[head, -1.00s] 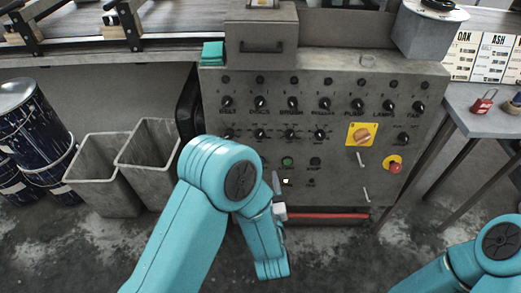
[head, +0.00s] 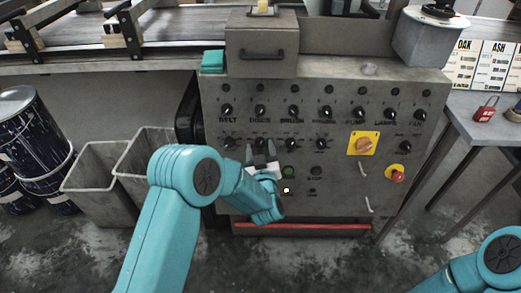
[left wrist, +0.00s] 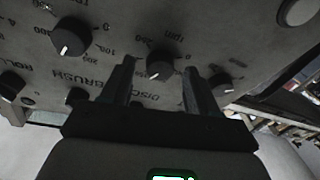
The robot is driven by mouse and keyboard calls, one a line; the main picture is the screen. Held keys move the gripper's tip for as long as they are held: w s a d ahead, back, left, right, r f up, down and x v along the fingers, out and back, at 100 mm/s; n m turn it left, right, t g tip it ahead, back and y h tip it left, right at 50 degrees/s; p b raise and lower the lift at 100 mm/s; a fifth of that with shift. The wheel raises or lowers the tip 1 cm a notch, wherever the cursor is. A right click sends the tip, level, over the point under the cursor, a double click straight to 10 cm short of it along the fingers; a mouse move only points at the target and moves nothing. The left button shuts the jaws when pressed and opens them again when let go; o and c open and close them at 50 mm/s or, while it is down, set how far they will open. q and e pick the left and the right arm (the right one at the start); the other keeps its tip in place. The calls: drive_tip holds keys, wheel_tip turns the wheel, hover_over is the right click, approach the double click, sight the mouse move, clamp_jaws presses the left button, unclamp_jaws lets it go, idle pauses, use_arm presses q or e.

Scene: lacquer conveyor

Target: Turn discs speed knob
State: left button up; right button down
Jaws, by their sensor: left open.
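The grey control panel (head: 345,92) carries two rows of black knobs. The lower-row knob under the DISCS label (head: 259,121) is mostly hidden by my left gripper (head: 261,150) in the head view. In the left wrist view, which shows the panel upside down, this discs knob (left wrist: 160,65) has a white pointer line. My open left gripper (left wrist: 157,78) faces it, one finger to each side in the picture. I cannot tell whether they touch it. My right gripper is out of view; only part of its arm shows at lower right.
Neighbouring brush knob (left wrist: 69,37) and belt knob (left wrist: 228,82) sit close on either side. A green button (head: 289,171), yellow-backed rotary switch (head: 363,143) and red emergency stop (head: 397,176) are to the right. Grey bins (head: 98,185) stand left.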

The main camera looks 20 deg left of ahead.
use_arm(q)
drive_tip(key=shift+w+a, duration=0.1)
drive_tip(key=shift+w, duration=0.05)
drive_tip(key=c, duration=1)
drive_tip(key=shift+c, duration=0.2)
